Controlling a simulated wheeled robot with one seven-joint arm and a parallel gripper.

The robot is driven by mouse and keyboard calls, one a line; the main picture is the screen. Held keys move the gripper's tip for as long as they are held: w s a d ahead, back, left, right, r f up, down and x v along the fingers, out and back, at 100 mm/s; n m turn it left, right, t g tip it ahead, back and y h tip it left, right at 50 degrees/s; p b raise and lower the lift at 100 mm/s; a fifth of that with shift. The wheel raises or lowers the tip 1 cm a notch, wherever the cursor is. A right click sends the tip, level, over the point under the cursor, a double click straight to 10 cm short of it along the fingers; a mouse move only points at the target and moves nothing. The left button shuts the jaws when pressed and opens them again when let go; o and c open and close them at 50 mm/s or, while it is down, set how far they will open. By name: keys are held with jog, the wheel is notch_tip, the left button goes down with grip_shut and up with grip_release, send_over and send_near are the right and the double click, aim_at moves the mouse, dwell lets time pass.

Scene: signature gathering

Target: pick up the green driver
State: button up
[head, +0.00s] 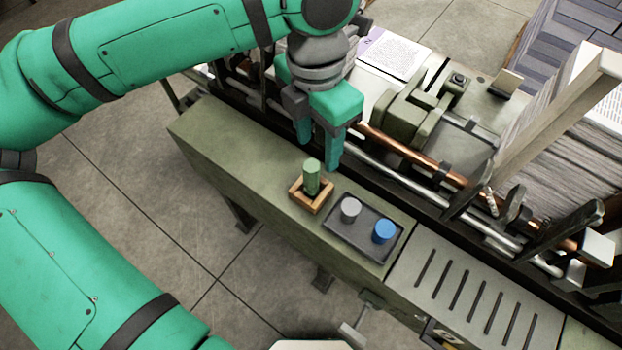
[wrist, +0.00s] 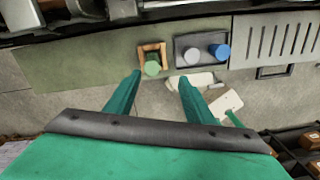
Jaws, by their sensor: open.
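The green driver (head: 312,177) stands upright in a small square wooden holder (head: 297,201) on the olive machine ledge. Only its green cylindrical upper part shows; its lower end is hidden in the holder. My gripper (head: 319,155) is open and empty, above and behind the driver in the head view. In the wrist view the driver (wrist: 152,68) and its wooden holder (wrist: 141,49) lie beyond my two green fingertips (wrist: 159,76), between their lines. I see no contact between the fingers and the driver.
Right of the holder, a dark tray (head: 367,244) bears a grey cylinder (head: 350,209) and a blue cylinder (head: 384,231). Metal and copper rods (head: 405,146) run behind the ledge. The ledge (head: 222,138) is bare left of the holder.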

aim_at(311, 166)
jog(key=shift+w+a+f, duration=0.1)
jog(key=shift+w+a, duration=0.05)
jog(key=shift+a, duration=0.2)
notch_tip(311, 166, down, 5)
jog(key=shift+f, duration=0.2)
jog(key=shift+w+a+f, duration=0.1)
jog(key=shift+w+f, duration=0.1)
jog(key=shift+f, duration=1.1)
jog(key=shift+w+a+f, duration=0.1)
jog(key=shift+w+f, duration=0.05)
jog(key=shift+f, duration=1.1)
jog(key=c, duration=1.2)
